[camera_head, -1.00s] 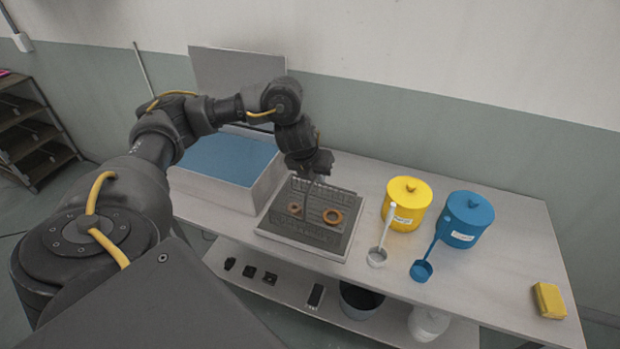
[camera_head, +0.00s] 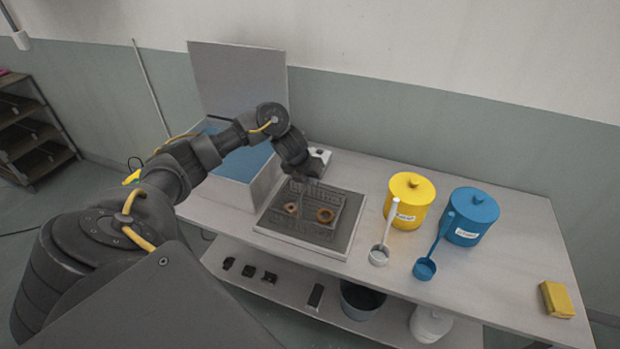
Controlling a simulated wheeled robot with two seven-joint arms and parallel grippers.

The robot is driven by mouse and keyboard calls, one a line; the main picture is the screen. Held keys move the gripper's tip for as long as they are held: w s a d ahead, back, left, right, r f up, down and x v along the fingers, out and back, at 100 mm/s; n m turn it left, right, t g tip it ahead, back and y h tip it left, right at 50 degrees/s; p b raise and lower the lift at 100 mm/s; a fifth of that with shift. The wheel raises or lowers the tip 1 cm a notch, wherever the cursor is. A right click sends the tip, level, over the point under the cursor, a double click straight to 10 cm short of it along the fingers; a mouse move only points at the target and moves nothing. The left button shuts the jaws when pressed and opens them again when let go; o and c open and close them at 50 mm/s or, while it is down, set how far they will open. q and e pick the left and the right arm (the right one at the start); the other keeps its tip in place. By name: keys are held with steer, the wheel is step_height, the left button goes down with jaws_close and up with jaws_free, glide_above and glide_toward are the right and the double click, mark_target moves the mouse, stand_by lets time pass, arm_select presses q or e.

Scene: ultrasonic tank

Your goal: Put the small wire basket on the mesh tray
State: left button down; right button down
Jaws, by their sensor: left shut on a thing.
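The small wire basket (camera_head: 316,198) is a thin dark mesh box with two copper-coloured rings in it. It is over the middle of the grey mesh tray (camera_head: 300,235), which has a pale rim and lies on the table. I cannot tell if the basket's bottom touches the tray. My left gripper (camera_head: 309,180) is at the basket's back side, shut on it from above. The forearm and wrist hide part of the gripper. My right gripper is not in view.
An open tank of blue liquid (camera_head: 243,160) stands left of the tray, its lid raised behind. A yellow canister (camera_head: 412,203), a blue canister (camera_head: 474,218), a white ladle (camera_head: 379,254) and a blue ladle (camera_head: 425,269) stand to the right. A yellow sponge (camera_head: 557,299) lies far right.

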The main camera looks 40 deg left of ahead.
arm_select(q)
steer(key=c, duration=1.5)
jaws_free()
steer(key=shift+f, duration=0.1)
steer(key=shift+s+r, duration=0.1)
steer(key=shift+r, duration=0.15)
steer(key=p+v, duration=0.2)
steer(key=v, duration=0.9)
steer(key=shift+s+r, duration=0.15)
steer(key=shift+r, duration=0.1)
steer(key=shift+d, duration=0.1)
